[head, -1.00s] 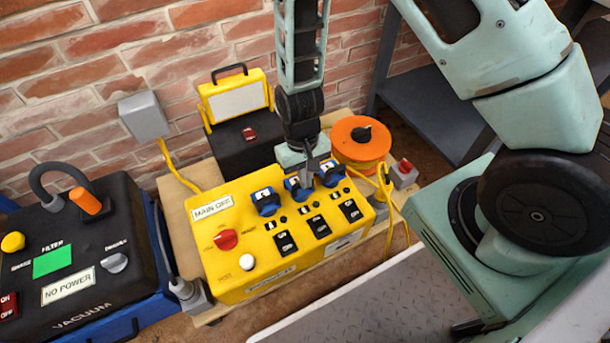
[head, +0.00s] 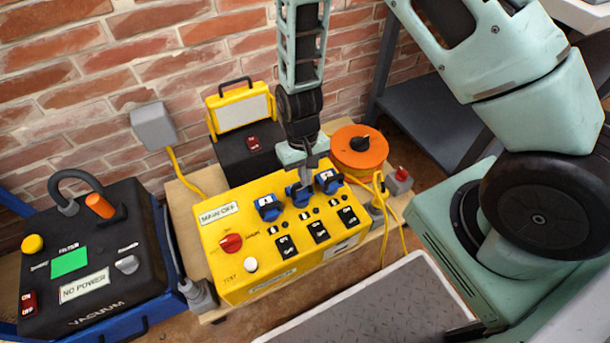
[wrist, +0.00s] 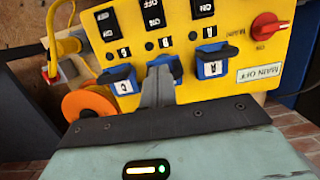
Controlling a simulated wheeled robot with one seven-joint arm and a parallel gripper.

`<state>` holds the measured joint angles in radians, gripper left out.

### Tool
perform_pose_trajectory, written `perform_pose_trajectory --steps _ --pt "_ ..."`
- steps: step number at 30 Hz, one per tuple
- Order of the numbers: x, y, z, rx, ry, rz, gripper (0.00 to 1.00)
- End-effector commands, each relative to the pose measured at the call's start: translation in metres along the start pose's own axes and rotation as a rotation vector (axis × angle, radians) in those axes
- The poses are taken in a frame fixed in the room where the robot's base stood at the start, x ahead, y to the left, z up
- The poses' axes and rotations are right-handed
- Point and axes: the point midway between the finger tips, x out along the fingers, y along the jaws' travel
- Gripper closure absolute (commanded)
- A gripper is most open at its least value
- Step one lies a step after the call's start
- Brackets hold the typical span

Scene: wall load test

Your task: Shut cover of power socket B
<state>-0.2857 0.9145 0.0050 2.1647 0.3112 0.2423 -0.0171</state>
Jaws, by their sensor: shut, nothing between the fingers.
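The yellow power box (head: 238,268) stands on a wooden board with three blue sockets in a row. Socket B (head: 299,195) is the middle one, between socket A (head: 268,207) and socket C (head: 328,181). My gripper (head: 304,180) is shut and empty, with its fingertips at socket B from above. In the wrist view my gripper (wrist: 157,88) covers much of socket B (wrist: 166,65); I cannot tell its cover's angle or whether the fingers touch it.
A red main knob (head: 231,243) and black switches (head: 318,231) are on the box. An orange cable reel (head: 359,148) stands close right of my gripper. A yellow-framed lamp (head: 241,112) is behind, the black vacuum (head: 92,260) at left. Brick wall is behind.

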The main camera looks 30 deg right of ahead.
Motion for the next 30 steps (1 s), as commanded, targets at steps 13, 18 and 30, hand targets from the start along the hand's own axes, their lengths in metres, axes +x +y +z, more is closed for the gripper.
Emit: perform_pose_trajectory --steps 13,18,30 --pt "-0.088 -0.001 0.029 -0.002 -0.006 -0.001 1.0" --pt "-0.101 -0.001 0.032 -0.001 -0.004 -0.001 1.0" --pt "-0.114 -0.001 -0.013 -0.002 0.104 -0.001 1.0"
